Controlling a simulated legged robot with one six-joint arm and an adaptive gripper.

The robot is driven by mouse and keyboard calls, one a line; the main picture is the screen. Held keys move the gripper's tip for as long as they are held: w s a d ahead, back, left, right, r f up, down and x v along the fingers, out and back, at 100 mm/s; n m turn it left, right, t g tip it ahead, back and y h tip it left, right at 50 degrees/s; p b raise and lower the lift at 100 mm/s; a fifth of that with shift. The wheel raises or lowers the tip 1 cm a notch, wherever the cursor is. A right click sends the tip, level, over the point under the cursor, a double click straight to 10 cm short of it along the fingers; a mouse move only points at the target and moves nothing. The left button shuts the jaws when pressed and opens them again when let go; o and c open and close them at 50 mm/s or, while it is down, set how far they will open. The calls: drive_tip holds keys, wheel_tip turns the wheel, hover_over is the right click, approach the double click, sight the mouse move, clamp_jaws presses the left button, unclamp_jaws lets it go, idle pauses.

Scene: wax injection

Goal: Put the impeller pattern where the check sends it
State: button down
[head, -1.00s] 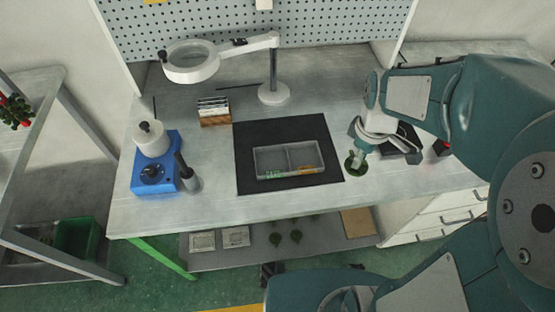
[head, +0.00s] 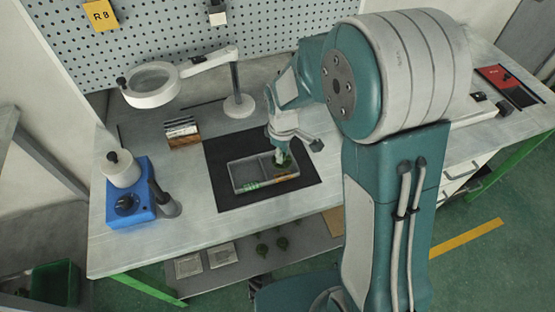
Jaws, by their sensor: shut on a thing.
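The grey tray (head: 236,181) lies on a black mat (head: 227,199) and has two compartments. A green label (head: 251,184) marks the left compartment's front, and a yellow-orange label (head: 285,177) marks the right one's. My gripper (head: 283,155) is shut on the dark green impeller pattern (head: 285,163), at the right compartment's back part. The fingers partly cover the pattern. I cannot tell whether it touches the tray floor or hangs just above it. The left compartment looks empty.
A ring magnifier lamp (head: 152,86) stands behind the mat. A small wooden rack (head: 184,142) and a blue device (head: 130,204) are to the left. A red-and-black pad (head: 510,85) lies far right.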

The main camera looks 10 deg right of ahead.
drive_tip(key=shift+w+d+f, duration=0.15)
drive_tip(key=shift+w+f, duration=0.2)
drive_tip(key=shift+f, duration=0.15)
drive_tip(key=f, duration=0.3)
drive_tip(key=shift+w+a+f, duration=0.1)
drive_tip(key=shift+a+f, duration=0.05)
drive_tip(key=shift+a, duration=0.05)
drive_tip(key=shift+a+f, duration=0.1)
drive_tip(key=shift+a, duration=0.2)
drive_tip(key=c, duration=0.5)
unclamp_jaws()
drive_tip(key=shift+d, duration=0.2)
drive_tip(key=shift+c, duration=0.2)
drive_tip(key=shift+d, duration=0.1)
wheel_tip(320, 180, up, 12)
drive_tip(key=shift+r, duration=0.15)
